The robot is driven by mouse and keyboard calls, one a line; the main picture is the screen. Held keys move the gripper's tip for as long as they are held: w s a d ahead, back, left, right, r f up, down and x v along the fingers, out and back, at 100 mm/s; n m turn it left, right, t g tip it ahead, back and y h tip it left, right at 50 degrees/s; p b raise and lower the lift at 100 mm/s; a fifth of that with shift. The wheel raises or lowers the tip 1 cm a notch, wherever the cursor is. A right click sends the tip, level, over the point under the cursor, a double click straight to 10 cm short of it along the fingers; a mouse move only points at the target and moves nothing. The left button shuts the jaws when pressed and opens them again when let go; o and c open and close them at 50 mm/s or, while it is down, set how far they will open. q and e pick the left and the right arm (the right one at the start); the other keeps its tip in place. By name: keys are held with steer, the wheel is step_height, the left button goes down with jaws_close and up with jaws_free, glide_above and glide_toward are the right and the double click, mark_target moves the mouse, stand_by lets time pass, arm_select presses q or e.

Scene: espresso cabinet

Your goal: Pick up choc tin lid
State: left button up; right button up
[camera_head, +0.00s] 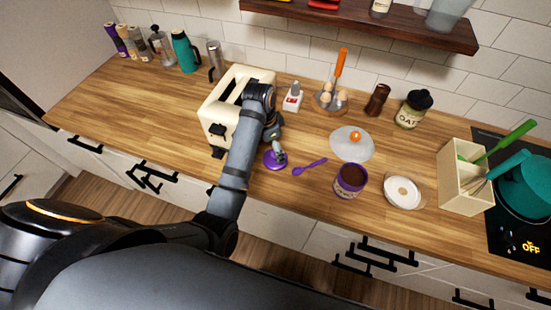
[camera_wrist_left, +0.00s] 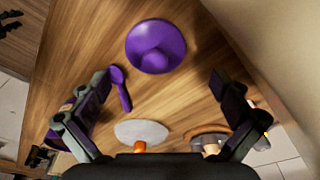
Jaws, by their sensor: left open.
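The choc tin lid, a round purple disc with a knob (camera_head: 270,164), lies on the wooden counter in front of the toaster. In the left wrist view the lid (camera_wrist_left: 156,46) shows whole, with its knob towards the camera. My left gripper (camera_head: 279,153) is over the lid in the head view and partly hides it. In the wrist view its open fingers (camera_wrist_left: 165,88) are spread apart with nothing between them, and the lid is beyond the fingertips. The open purple choc tin (camera_head: 349,183), with brown contents, stands to the right. My right gripper is not in view.
A purple spoon (camera_head: 310,166) lies just right of the lid. The cream toaster (camera_head: 228,105) stands close behind my left arm.

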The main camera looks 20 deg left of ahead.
mark_target(275, 158)
arm_select(q)
steer(key=f, duration=0.2)
steer(key=d+f+p, duration=0.1)
steer(key=f, duration=0.1)
steer(key=shift+s, duration=0.15)
steer(key=shift+f, duration=0.3)
